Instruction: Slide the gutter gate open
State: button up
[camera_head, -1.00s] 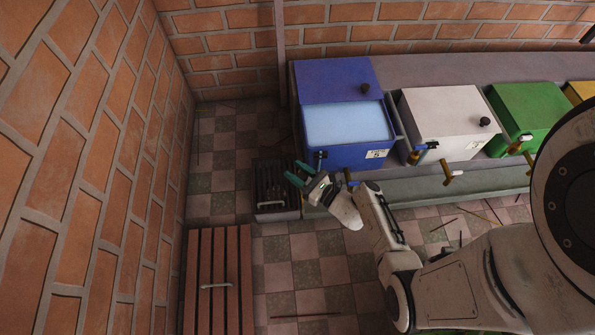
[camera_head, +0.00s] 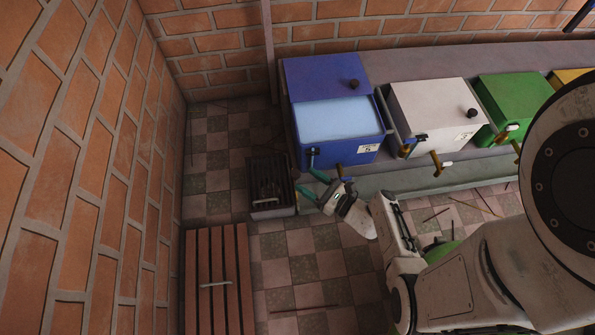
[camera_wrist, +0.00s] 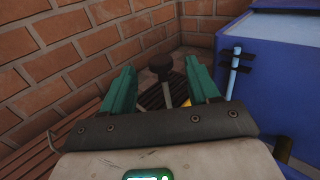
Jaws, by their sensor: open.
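The gutter (camera_head: 420,178) is a long grey-green channel along the front of the extruders. At its left end stands a dark slatted grate box (camera_head: 258,206) on the floor, and the slats also show in the wrist view (camera_wrist: 152,98). A dark round knob on a thin stem (camera_wrist: 160,62) stands between my fingers in the wrist view. I cannot tell surely whether it is the gutter gate's handle. My gripper (camera_head: 304,178) has teal fingers, spread and empty, just right of the grate box. My gripper and wrist hide part of the gutter's left end.
A blue extruder (camera_head: 345,155) with a light blue block stands behind my gripper. White (camera_head: 435,105) and green (camera_head: 515,95) ones stand to its right. A slatted wooden cover (camera_head: 235,255) with a handle lies at lower left. A brick wall (camera_head: 60,150) bounds the left side.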

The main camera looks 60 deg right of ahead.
jog(key=s, duration=0.3)
jog(key=shift+s+a, duration=0.25)
jog(key=shift+s, duration=0.05)
dwell(0.4)
jog(key=s+a+r+n+g+y, duration=0.2)
jog(key=a+n+g+y, duration=1.05)
jog(key=n, duration=1.25)
notch_tip(320, 180, up, 44)
jog(key=s+d+n+g+h+p, duration=0.2)
jog(key=n+h+p, duration=0.8)
jog(key=p, duration=2.1)
jog(key=shift+s+d+r+n+g+p, duration=0.25)
jog(key=shift+n+g+p, duration=0.15)
jog(key=shift+n+g, duration=0.7)
